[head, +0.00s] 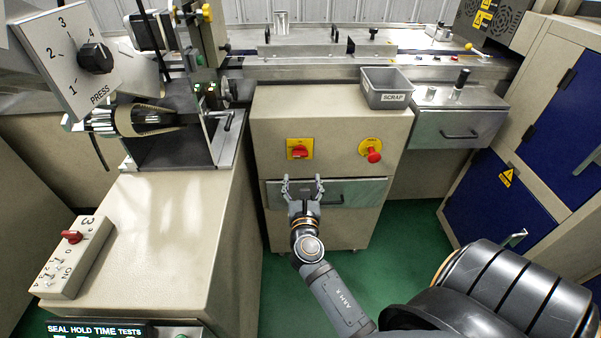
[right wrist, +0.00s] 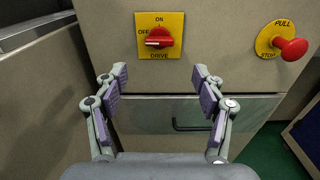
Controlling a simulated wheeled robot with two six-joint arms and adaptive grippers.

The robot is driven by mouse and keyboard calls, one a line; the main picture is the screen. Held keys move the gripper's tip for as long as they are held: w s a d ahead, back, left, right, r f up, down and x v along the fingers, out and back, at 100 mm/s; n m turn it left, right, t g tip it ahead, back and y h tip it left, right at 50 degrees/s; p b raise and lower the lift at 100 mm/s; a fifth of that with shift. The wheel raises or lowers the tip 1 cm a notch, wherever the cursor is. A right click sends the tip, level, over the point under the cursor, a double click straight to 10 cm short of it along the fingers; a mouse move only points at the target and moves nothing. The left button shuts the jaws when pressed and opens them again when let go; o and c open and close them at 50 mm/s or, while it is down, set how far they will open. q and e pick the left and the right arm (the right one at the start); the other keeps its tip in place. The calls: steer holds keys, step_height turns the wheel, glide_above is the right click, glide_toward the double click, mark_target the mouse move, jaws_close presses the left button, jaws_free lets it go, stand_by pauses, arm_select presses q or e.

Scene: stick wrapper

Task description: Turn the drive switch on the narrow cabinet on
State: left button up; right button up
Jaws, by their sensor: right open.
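The drive switch (head: 299,150) is a red rotary knob on a yellow plate, on the upper left front of the narrow beige cabinet (head: 335,115). It also shows in the right wrist view (right wrist: 160,38), where the plate reads ON at the top, OFF at the left and DRIVE below. The knob's bar lies level, with its white mark toward OFF. My right gripper (head: 303,185) is open and empty in front of the cabinet's drawer, below the switch. In the right wrist view its fingers (right wrist: 160,80) are spread below the plate, apart from the knob. My left gripper is not in view.
A red PULL STOP button (head: 373,155) on a yellow disc sticks out to the right of the switch. The drawer handle (head: 331,198) is behind my gripper. A grey SCRAP bin (head: 387,98) stands above. A beige machine bench (head: 185,235) stands close on the left.

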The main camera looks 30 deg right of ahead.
mark_target(300, 156)
steer(key=x, duration=1)
steer(key=shift+w+d+r, duration=0.1)
steer(key=shift+w, duration=0.2)
steer(key=c, duration=1.2)
steer(key=shift+o, duration=0.2)
